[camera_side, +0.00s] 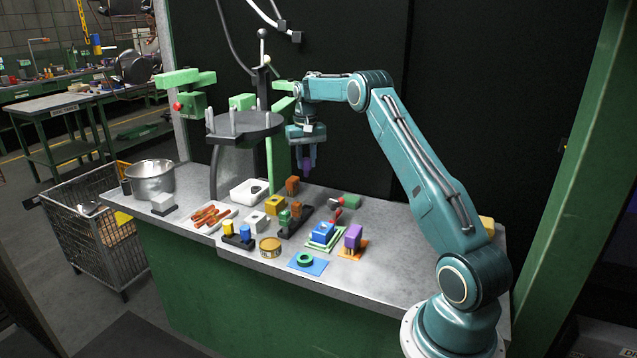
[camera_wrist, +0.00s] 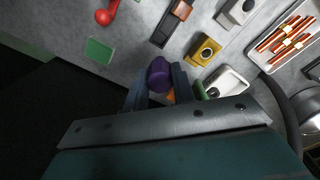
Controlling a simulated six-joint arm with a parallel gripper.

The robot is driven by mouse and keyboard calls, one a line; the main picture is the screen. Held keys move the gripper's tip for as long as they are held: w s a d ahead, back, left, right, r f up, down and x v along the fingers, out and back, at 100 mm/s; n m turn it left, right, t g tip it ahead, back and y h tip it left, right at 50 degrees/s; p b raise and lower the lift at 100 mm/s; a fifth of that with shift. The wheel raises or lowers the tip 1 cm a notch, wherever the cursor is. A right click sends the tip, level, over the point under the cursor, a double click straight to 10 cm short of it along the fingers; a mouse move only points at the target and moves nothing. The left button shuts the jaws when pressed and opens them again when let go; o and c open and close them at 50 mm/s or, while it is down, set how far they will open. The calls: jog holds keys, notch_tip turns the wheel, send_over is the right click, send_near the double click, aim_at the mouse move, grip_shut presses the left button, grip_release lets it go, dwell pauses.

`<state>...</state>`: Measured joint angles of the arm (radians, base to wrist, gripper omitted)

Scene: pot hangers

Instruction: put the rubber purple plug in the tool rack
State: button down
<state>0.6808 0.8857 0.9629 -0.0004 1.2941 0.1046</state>
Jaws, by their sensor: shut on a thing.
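My gripper (camera_side: 306,158) is raised above the back of the grey bench, pointing down, in the side view. It is shut on the purple plug (camera_side: 307,168), whose lower end shows between the fingers. In the wrist view the rounded purple plug (camera_wrist: 158,74) shows between the two fingers of my gripper (camera_wrist: 159,84). It is clear of the bench. A low black holder (camera_side: 290,229) with green and brown pieces stands mid-bench below my gripper; it may be the tool rack, but I cannot tell for sure.
A round dark stand with pegs (camera_side: 243,126) rises left of my gripper, beside a green post (camera_side: 270,165). The front right bench top is clear.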

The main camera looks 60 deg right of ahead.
aim_at(307, 176)
notch_tip(307, 176, down, 8)
dwell(0.4)
jog(key=shift+f, duration=2.1)
jog(key=shift+f, duration=0.2)
jog(key=c, duration=1.2)
grip_release()
jog(key=shift+o, duration=0.2)
jog(key=shift+r, duration=0.15)
notch_tip(307, 176, up, 12)
jog(key=shift+r, duration=0.1)
